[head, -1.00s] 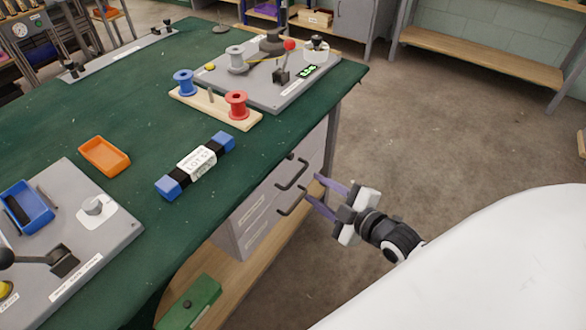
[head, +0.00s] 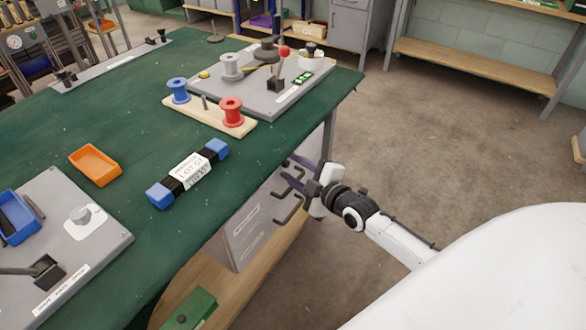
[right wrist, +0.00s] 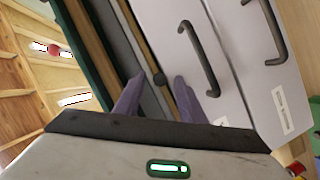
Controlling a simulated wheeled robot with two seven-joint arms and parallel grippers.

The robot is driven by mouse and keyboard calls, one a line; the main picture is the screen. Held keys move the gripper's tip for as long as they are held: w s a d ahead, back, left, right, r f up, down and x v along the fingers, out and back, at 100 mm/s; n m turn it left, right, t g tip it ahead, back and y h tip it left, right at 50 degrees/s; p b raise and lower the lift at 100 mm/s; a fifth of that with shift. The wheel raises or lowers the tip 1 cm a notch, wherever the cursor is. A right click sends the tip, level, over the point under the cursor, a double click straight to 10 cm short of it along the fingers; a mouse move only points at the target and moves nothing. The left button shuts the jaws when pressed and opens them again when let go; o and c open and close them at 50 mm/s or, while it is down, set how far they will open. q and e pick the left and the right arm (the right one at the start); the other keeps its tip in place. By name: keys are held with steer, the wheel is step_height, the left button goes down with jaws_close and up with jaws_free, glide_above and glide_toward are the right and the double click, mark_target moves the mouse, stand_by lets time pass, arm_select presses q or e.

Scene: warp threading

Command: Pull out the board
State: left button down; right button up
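The board shows in the right wrist view as a narrow wooden edge (right wrist: 149,101) between the green tabletop edge and the grey drawer fronts. In the head view, my right gripper (head: 286,170) is just below the table edge, beside the upper drawer handle. The board is hidden there. My left gripper is not in view.
Two drawer handles (right wrist: 199,60) (right wrist: 266,32) stick out close to my right fingers. The green table (head: 140,125) carries a blue-ended bundle (head: 188,172), an orange tray (head: 95,165) and a spool rack (head: 208,114). The floor (head: 430,130) right of the table is clear.

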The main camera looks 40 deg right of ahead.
steer(key=shift+c, duration=0.2)
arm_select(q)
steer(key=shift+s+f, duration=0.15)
arm_select(e)
jaws_close()
